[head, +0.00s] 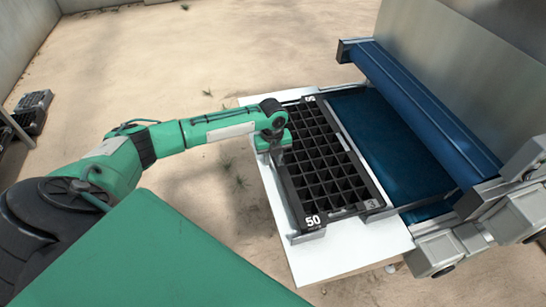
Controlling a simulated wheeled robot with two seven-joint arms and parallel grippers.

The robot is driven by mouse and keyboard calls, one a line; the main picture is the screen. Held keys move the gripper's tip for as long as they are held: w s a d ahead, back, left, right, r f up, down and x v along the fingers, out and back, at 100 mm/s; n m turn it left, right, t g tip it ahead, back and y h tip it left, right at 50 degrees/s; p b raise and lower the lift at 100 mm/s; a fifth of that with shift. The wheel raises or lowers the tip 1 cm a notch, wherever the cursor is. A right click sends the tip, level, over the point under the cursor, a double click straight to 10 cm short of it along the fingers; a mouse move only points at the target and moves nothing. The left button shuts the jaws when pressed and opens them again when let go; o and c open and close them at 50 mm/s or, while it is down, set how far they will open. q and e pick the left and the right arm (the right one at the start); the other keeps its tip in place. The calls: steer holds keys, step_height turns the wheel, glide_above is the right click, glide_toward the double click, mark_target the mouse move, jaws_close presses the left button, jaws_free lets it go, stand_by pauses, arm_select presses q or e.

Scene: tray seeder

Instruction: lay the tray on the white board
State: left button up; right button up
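The black seed tray (327,165), a grid of many cells with the number 50 at its near corner, lies over the white board (356,246). I cannot tell whether it rests fully on the board or is slightly above it. My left gripper (277,155) is at the tray's left long edge, about midway along, pointing down. Its fingers are mostly hidden by the wrist and the tray rim, so I cannot tell whether they grip it. My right gripper is not in view.
A machine with a blue belt (388,143) and a blue roller cover (425,108) stands right of the board. Dark trays (30,112) lie at the far left. Sandy floor (200,60) is open behind my arm.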

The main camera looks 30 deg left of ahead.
arm_select(q)
steer(key=shift+r, duration=0.25)
step_height(320, 180, up, 12)
steer(key=b, duration=0.2)
steer(key=shift+f, duration=0.15)
stand_by(0.4)
